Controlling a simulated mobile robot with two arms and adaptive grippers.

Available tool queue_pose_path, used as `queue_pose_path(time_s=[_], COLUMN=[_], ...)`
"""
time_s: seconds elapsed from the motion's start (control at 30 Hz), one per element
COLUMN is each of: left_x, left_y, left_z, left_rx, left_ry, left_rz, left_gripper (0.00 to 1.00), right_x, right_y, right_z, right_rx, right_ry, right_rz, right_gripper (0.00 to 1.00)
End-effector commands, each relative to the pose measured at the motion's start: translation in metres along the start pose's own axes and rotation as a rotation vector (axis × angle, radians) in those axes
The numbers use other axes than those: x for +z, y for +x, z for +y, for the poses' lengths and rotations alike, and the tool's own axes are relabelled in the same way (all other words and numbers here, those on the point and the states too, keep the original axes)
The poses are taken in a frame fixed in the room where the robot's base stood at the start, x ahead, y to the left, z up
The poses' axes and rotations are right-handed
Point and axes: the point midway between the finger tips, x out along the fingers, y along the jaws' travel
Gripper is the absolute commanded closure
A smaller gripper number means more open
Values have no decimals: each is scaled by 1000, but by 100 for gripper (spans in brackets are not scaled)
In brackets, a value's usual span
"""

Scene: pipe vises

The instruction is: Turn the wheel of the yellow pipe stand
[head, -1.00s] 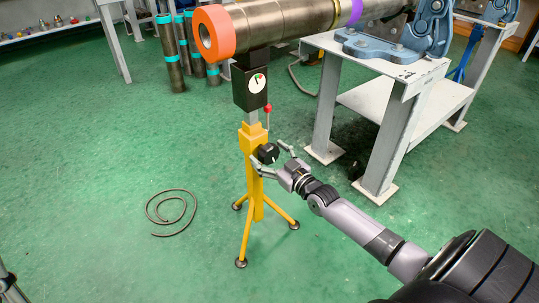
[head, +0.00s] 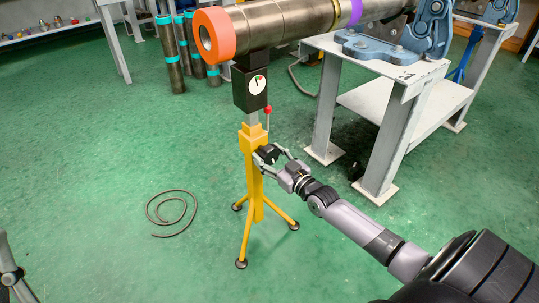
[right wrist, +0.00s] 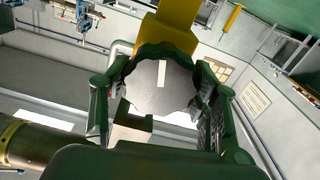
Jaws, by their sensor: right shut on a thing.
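The yellow pipe stand (head: 256,185) stands upright on three legs and bears a large pipe (head: 285,22) with an orange end. Its dark wheel (head: 267,155) is on the upper post. My right gripper (head: 267,155) is shut on the wheel, one finger on each side. In the right wrist view the wheel (right wrist: 160,90) is a scalloped grey disc with an upright white mark, between the green-tinted fingers. A black box with a round white dial (head: 257,84) sits above. A grey part, apparently of my left arm, shows at the left edge; its jaws are unclear.
A red-knobbed lever (head: 268,112) rises beside the post. A grey table (head: 405,88) with blue pipe vises (head: 385,48) stands at the right. A coiled cable (head: 172,213) lies on the green floor at the left. The floor around the stand is mostly clear.

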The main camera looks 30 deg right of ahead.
Motion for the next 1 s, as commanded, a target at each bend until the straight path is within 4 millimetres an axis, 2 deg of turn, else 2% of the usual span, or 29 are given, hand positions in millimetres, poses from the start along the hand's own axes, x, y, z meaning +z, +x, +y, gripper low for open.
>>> queue_pose_path(time_s=[0.17,0.4,0.6,0.87,0.9,1.0], left_x=[33,75,88,89,89,89], left_y=[1,-13,-21,-22,-22,-22], left_z=[-4,-10,-12,-12,-12,-12], left_rx=[-7,-17,-21,-21,-21,-21], left_ry=[10,20,24,24,24,24], left_rz=[-197,-438,-520,-523,-522,-522], left_gripper=[100,100,100,100,100,100], right_x=[-2,-2,0,0,0,0], right_y=[0,0,0,0,0,0], right_z=[0,0,0,0,0,0], right_rx=[0,-1,0,1,1,1], right_ry=[132,332,420,424,424,423], right_rz=[-2,-1,-1,-1,-1,-1], right_gripper=[73,73,73,73,44,37])
